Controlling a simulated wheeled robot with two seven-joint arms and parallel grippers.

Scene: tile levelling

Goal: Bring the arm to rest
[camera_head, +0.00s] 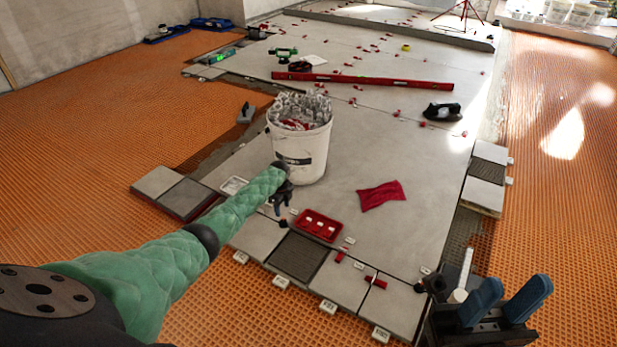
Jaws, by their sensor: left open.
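My left arm (150,262) in a green sleeve reaches in from the lower left across the tiles. Its small dark gripper (281,207) hangs in front of the white bucket (300,165), above the near tiles; it is open, and I see nothing held. The bucket is full of clear plastic pieces. My right gripper (505,300) is at the lower right, its two blue fingers apart with nothing seen between them. A mallet-like tool with a white head (458,296) shows just left of it.
A red tray (316,226) with small parts and a red cloth (381,195) lie on the grey tiles. A long red level (362,80) and a black tool (442,111) lie farther back. Loose tiles (158,181) edge the floor. Orange matting (560,190) is open at right.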

